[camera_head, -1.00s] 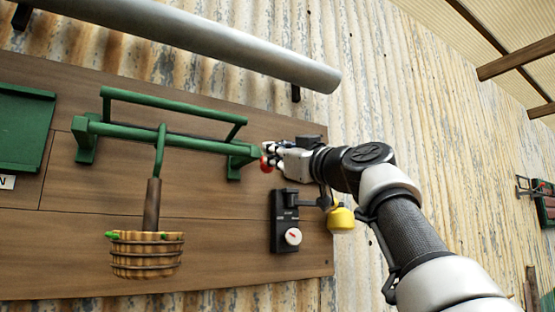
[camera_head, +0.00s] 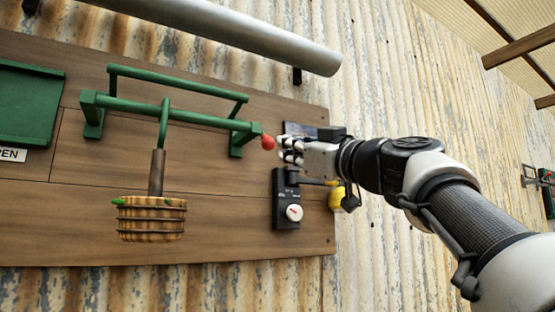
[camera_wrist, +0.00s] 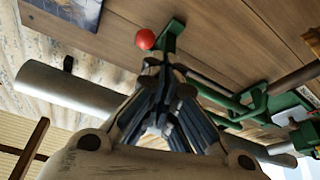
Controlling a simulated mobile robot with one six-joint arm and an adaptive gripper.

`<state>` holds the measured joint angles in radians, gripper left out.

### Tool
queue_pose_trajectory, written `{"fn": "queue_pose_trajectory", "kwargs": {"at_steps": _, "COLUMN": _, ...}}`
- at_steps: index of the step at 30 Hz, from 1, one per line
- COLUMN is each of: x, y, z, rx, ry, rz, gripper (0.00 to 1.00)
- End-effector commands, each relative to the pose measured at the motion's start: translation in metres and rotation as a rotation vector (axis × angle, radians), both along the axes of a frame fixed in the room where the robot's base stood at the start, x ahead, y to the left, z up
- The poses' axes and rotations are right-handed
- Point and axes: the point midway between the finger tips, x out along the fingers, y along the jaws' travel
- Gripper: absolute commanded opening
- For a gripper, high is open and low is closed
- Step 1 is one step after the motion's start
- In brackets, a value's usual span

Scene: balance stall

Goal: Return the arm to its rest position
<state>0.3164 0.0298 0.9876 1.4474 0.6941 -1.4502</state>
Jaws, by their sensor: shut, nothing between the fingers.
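My gripper (camera_head: 284,151) is in front of the wooden board, just right of a red ball knob (camera_head: 268,143) on the end of a green bar frame (camera_head: 175,115). It is shut and empty, and a small gap shows between it and the knob. In the wrist view my gripper's fingers (camera_wrist: 165,75) come together, with the red knob (camera_wrist: 145,39) just beyond the tips. My arm reaches in from the lower right of the head view.
A woven basket (camera_head: 152,220) hangs below the green frame. A black box with a white dial (camera_head: 293,213) and a yellow object (camera_head: 336,199) sit below my gripper. A thick grey pipe (camera_head: 230,32) runs above.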

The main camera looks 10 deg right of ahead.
Motion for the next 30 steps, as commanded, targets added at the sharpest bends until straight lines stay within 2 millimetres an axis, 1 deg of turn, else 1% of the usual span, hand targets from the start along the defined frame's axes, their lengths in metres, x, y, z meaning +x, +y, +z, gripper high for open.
{"fn": "queue_pose_trajectory", "kwargs": {"at_steps": 6, "x": -0.002, "y": -0.001, "z": -0.004, "rx": 0.000, "ry": -0.001, "rz": -0.001, "gripper": 0.00}}
{"fn": "queue_pose_trajectory", "kwargs": {"at_steps": 20, "x": -0.002, "y": -0.001, "z": -0.004, "rx": 0.001, "ry": -0.001, "rz": -0.001, "gripper": 0.00}}
{"fn": "queue_pose_trajectory", "kwargs": {"at_steps": 23, "x": -0.002, "y": 0.002, "z": -0.010, "rx": 0.004, "ry": 0.021, "rz": 0.004, "gripper": 0.00}}
{"fn": "queue_pose_trajectory", "kwargs": {"at_steps": 25, "x": -0.002, "y": 0.008, "z": -0.028, "rx": 0.008, "ry": 0.078, "rz": 0.013, "gripper": 0.00}}
{"fn": "queue_pose_trajectory", "kwargs": {"at_steps": 26, "x": -0.003, "y": 0.012, "z": -0.040, "rx": 0.013, "ry": 0.115, "rz": 0.019, "gripper": 0.00}}
{"fn": "queue_pose_trajectory", "kwargs": {"at_steps": 29, "x": -0.009, "y": 0.028, "z": -0.098, "rx": 0.029, "ry": 0.292, "rz": 0.033, "gripper": 0.00}}
{"fn": "queue_pose_trajectory", "kwargs": {"at_steps": 30, "x": -0.014, "y": 0.034, "z": -0.127, "rx": 0.037, "ry": 0.376, "rz": 0.034, "gripper": 0.00}}
